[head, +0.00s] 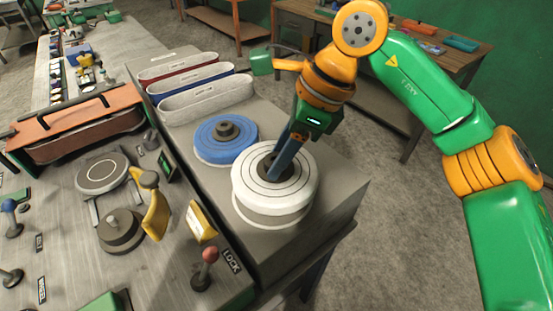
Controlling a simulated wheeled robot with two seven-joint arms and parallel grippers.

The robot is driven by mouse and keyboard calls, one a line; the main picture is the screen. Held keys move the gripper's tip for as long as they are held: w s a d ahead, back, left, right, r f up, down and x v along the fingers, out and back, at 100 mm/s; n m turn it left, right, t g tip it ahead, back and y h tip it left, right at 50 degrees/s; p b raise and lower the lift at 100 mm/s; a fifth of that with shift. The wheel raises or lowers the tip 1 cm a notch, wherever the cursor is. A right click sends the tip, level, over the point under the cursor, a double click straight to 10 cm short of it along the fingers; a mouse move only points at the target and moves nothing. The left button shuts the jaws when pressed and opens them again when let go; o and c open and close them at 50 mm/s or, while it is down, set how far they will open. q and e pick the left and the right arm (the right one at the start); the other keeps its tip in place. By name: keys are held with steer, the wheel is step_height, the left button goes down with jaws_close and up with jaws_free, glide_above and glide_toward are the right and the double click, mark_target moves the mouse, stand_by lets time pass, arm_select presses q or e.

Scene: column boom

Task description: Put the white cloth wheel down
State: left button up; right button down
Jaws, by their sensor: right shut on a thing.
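The white cloth wheel (252,192) is a thick round disc with dark rings on its top and a dark hub. It is at the front of the grey stand (335,190), in the middle of the head view. My right gripper (276,170) points down at the hub and is shut on it; its fingers hide part of the hub. The wheel looks level. I cannot tell whether its underside touches the stand. My left gripper is not in view.
A blue wheel (226,139) lies just behind the white one. Several belts, one of them grey (205,99), stand behind it. To the left is a bench with a red-knobbed lever (206,268), a yellow guard (156,215) and a dark round spindle (121,230). Open floor lies right.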

steer(key=shift+w+a+f+p, duration=0.1)
steer(key=shift+w+f, duration=0.05)
steer(key=shift+f, duration=0.6)
steer(key=shift+w+a+f+p, duration=0.1)
steer(key=shift+w+f, duration=0.1)
steer(key=shift+f, duration=0.6)
steer(key=shift+w+a+f+p, duration=0.1)
steer(key=shift+w+f, duration=0.05)
steer(key=shift+f, duration=0.6)
steer(key=shift+f, duration=0.1)
steer(key=shift+c, duration=1.8)
jaws_free()
steer(key=shift+s, duration=0.1)
steer(key=v, duration=1.2)
